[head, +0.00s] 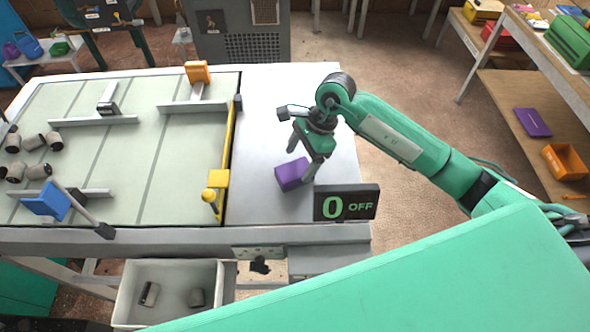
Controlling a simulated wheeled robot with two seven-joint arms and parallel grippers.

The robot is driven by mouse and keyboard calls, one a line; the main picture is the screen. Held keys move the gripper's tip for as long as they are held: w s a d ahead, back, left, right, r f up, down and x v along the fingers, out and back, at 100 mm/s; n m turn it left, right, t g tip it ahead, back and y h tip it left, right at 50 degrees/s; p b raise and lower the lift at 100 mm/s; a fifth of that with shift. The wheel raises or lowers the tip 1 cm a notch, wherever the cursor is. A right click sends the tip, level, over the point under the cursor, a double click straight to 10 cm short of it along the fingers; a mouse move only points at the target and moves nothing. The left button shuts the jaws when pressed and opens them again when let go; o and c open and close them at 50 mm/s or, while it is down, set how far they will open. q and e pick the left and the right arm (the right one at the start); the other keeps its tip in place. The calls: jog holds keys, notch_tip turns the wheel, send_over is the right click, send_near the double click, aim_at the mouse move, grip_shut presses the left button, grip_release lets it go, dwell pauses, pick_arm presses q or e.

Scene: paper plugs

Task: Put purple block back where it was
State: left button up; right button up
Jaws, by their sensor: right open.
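A purple block (291,176) sits on the bare grey metal part of the table (262,120), right of the yellow bar. My right gripper (301,164) is open and points down at the block. One finger is behind the block and the other is beside its right side, partly in front of it. I cannot tell whether either finger touches the block. My left gripper is not in view.
A black sign reading "0 OFF" (346,204) stands close to the right of the block. A yellow bar with a knob (216,181) borders the pale panel. Several grey plugs (38,172) lie at the left. A bin (173,291) sits below the front edge.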

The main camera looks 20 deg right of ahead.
jog(key=b+v, duration=0.1)
jog(key=v, duration=0.5)
jog(key=shift+w+d+r, duration=0.1)
jog(key=shift+d+r, duration=0.15)
jog(key=shift+r, duration=0.4)
